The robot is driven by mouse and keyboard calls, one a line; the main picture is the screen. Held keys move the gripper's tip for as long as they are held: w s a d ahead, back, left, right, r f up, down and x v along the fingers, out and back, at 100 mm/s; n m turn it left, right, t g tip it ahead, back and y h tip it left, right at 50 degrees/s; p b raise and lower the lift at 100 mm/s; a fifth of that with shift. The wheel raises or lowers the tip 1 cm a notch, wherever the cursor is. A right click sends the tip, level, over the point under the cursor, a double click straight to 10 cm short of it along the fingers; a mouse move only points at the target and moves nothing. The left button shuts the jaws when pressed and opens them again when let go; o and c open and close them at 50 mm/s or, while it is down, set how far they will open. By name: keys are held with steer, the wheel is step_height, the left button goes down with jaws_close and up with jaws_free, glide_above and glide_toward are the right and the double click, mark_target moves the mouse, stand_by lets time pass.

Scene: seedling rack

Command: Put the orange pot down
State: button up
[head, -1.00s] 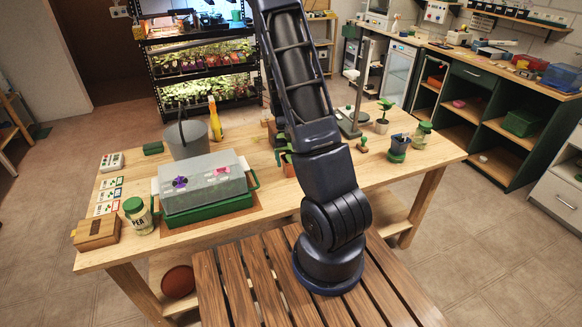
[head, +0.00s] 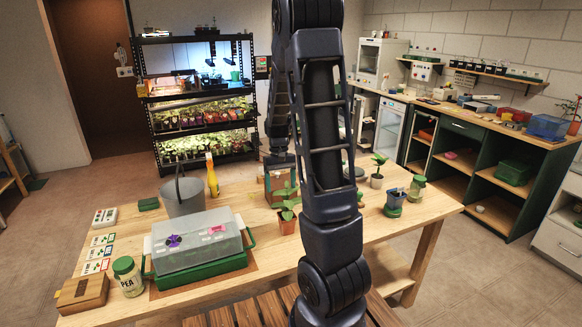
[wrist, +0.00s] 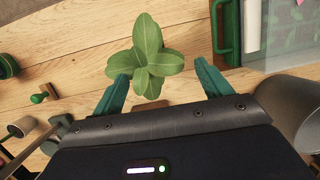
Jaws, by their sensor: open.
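The orange pot (head: 287,222) stands upright on the wooden table (head: 398,225), just right of the clear-lidded green tray. It holds a leafy green seedling (head: 287,203). In the wrist view I look down on the seedling's leaves (wrist: 148,55); they hide most or all of the pot. My gripper (wrist: 162,72) is open, with its teal fingers apart on either side of the lower leaves in that view. Nothing shows gripped between them. In the head view my gripper is behind the pot, partly hidden by my arm, and its fingers are hard to make out.
The green tray with its clear lid (head: 197,240) is close to the pot's left. A grey bucket (head: 183,195) and a yellow bottle (head: 212,178) stand behind it.

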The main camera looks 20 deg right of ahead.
steer(key=s+a+r+t, duration=0.2)
steer(key=s+r+t, duration=0.1)
steer(key=s+r, duration=0.6)
steer(key=s+a+r+t, duration=0.2)
steer(key=s+r+t, duration=0.2)
steer(key=s+r, duration=0.6)
steer(key=shift+s+a, duration=0.35)
steer(key=shift+s, duration=1.05)
steer(key=shift+r, duration=0.1)
